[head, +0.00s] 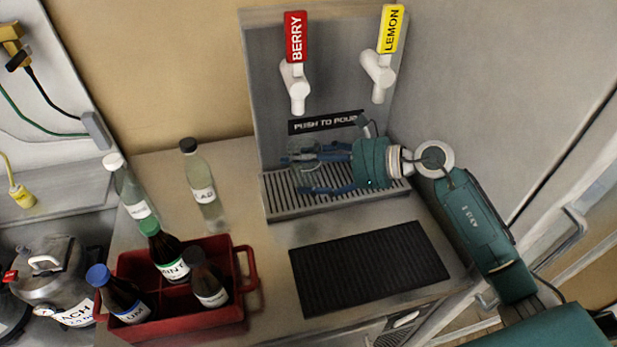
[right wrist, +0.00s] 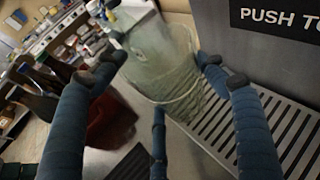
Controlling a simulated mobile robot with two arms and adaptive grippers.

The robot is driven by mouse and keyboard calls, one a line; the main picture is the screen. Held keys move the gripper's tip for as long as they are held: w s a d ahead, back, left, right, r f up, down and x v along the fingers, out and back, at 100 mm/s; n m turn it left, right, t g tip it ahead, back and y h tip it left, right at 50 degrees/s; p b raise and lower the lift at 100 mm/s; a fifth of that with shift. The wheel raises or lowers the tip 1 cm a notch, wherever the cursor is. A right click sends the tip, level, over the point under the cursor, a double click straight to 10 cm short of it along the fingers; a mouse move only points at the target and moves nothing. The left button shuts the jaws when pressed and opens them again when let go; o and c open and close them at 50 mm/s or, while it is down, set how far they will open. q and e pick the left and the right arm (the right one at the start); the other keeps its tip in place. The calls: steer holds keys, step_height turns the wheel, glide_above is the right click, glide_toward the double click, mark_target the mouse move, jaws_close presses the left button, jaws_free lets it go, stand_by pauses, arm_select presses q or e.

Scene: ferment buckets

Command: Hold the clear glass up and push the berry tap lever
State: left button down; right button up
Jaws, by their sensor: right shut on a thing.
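The berry tap has a red lever (head: 296,38) marked BERRY above a white spout (head: 295,88), at the upper middle of the head view. My right gripper (head: 298,172) reaches in from the right, over the drip tray and below the berry spout. It is shut on the clear glass (head: 310,150), which is faint in the head view. In the right wrist view the glass (right wrist: 165,65) sits between the blue fingers, its ribbed part towards the tray. I cannot tell whether it touches the tray. No finger touches the lever. My left gripper is not in view.
The lemon tap (head: 391,30) stands to the right of the berry tap. The slotted drip tray (head: 280,204) lies under both. A black mat (head: 365,268) lies in front. A red crate (head: 243,258) with several bottles and two clear bottles (head: 202,190) (head: 130,190) stand left.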

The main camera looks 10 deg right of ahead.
mark_target(305, 143)
steer(key=w, duration=0.3)
steer(key=w+r, duration=0.1)
steer(key=w, duration=0.1)
steer(key=shift+w, duration=0.3)
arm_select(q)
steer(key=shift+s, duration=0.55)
arm_select(e)
steer(key=shift+r, duration=0.5)
arm_select(q)
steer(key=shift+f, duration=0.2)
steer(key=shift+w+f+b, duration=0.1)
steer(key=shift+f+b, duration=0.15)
steer(key=shift+b, duration=0.25)
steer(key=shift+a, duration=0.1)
